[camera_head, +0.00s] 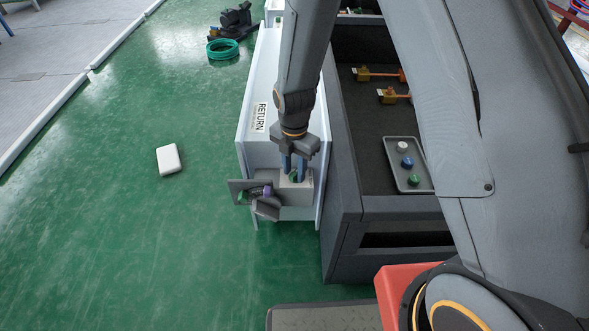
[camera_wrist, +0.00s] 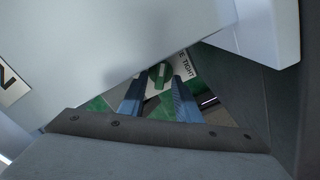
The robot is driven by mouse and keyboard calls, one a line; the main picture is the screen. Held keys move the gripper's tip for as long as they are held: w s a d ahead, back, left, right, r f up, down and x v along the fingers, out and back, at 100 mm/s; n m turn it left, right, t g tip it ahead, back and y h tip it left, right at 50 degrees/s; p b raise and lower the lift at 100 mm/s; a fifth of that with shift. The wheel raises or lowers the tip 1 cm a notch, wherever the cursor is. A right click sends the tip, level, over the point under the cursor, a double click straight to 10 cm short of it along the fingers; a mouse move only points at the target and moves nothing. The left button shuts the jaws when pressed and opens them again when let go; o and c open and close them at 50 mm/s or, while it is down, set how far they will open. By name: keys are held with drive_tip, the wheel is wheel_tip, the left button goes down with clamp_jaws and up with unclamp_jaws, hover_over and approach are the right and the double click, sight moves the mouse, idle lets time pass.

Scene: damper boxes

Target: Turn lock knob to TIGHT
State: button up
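The lock knob (camera_wrist: 160,74) is green, on a pale plate (camera_wrist: 187,66) whose visible lettering ends in "TIGHT". The first part of the lettering is cut off from sight. In the head view the knob (camera_head: 294,176) sits on a small light grey block (camera_head: 301,196) at the near end of the white duct box. My gripper (camera_head: 294,163) points down over it. Its two blue fingers are apart, one on each side of the knob, and they also show in the wrist view (camera_wrist: 158,90). I cannot tell whether they touch it. The knob's setting is unclear.
The white box (camera_head: 258,155) bears a "RETURN" label. A dark workbench (camera_head: 345,190) stands close on the right, with a tray of knobs (camera_head: 400,184).

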clamp_jaws()
drive_tip(key=shift+m+p, duration=0.4)
drive_tip(key=m+p, duration=0.3)
drive_tip(key=shift+w+r+m, duration=0.1)
drive_tip(key=shift+r+m, duration=0.05)
drive_tip(key=shift+m, duration=0.25)
drive_tip(key=m+p, duration=0.3)
drive_tip(key=m, duration=0.2)
drive_tip(key=shift+w+a, duration=0.1)
drive_tip(key=shift+w, duration=0.05)
drive_tip(key=m+p, duration=0.1)
drive_tip(key=m, duration=0.2)
drive_tip(key=m+p, duration=0.2)
drive_tip(key=m, duration=0.1)
drive_tip(key=shift+w+m, duration=0.2)
drive_tip(key=shift+m, duration=0.2)
drive_tip(key=m+p, duration=0.2)
drive_tip(key=m, duration=0.3)
drive_tip(key=shift+w, duration=0.15)
drive_tip(key=shift+m, duration=0.4)
